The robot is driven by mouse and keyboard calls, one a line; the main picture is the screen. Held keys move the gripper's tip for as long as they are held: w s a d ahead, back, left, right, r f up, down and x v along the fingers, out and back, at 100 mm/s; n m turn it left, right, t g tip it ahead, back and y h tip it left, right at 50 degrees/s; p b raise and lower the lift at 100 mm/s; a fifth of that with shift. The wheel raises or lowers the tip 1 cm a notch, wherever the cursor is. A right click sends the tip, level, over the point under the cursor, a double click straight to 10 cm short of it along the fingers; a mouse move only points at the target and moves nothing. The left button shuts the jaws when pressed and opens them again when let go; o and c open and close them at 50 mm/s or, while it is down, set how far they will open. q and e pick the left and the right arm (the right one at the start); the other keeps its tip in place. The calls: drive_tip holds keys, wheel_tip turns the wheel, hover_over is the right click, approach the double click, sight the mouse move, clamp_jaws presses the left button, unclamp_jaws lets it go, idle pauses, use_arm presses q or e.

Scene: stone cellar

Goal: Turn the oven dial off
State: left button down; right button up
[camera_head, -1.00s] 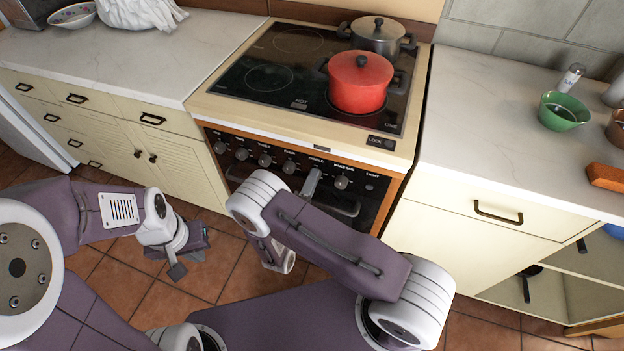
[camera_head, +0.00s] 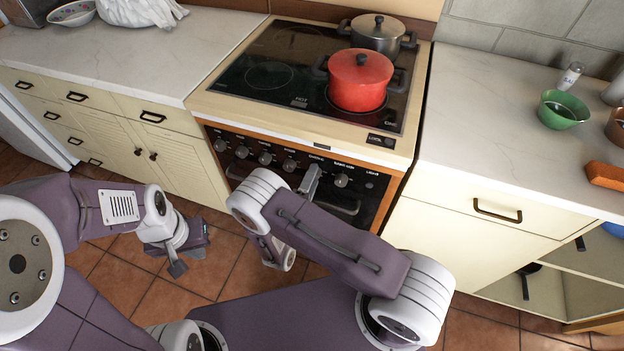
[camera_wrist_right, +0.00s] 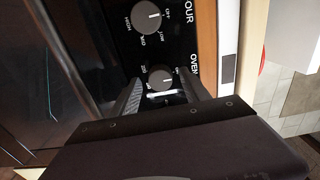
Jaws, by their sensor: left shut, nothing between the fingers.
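The oven's dark control panel (camera_head: 265,158) has a row of round grey dials below printed labels. In the right wrist view, the dial under the OVEN label (camera_wrist_right: 161,78) sits between the two fingertips of my right gripper (camera_wrist_right: 163,82). The fingers are apart, one on each side of the dial; I cannot tell whether they touch it. In the head view my right gripper (camera_head: 311,182) is at the panel, partly hidden by my own arm, and hides that dial. My left gripper (camera_head: 180,268) is shut and empty, low over the floor, away from the oven.
A red pot (camera_head: 358,82) and a grey pot (camera_head: 378,35) stand on the cooktop (camera_head: 262,100). The oven door handle (camera_head: 340,205) lies below the dials. Another dial (camera_wrist_right: 148,17) is close beside my right gripper. A drawer handle (camera_head: 497,211) juts out at right.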

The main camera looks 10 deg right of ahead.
drive_tip(key=v, duration=0.9)
idle(0.3)
